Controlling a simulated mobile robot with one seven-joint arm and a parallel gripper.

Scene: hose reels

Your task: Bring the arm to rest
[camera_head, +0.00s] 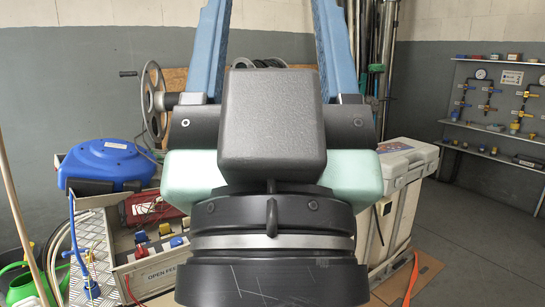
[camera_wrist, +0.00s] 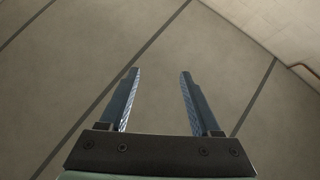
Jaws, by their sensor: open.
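My gripper (camera_head: 270,30) fills the middle of the head view, raised close to the camera. Its two blue fingers point up and stand wide apart, and their tips are cut off by the top edge. In the wrist view my gripper (camera_wrist: 160,72) also shows both fingers apart with nothing between them. My gripper and wrist hide much of the middle of the scene in the head view.
At left, a blue hose reel (camera_head: 107,162) stands by a checker-plate surface (camera_head: 92,235) and an open box (camera_head: 150,270) of connectors. A metal reel (camera_head: 154,103) is behind. A white case (camera_head: 405,165) and a fittings board (camera_head: 495,100) are at right. Floor at lower right is mostly clear.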

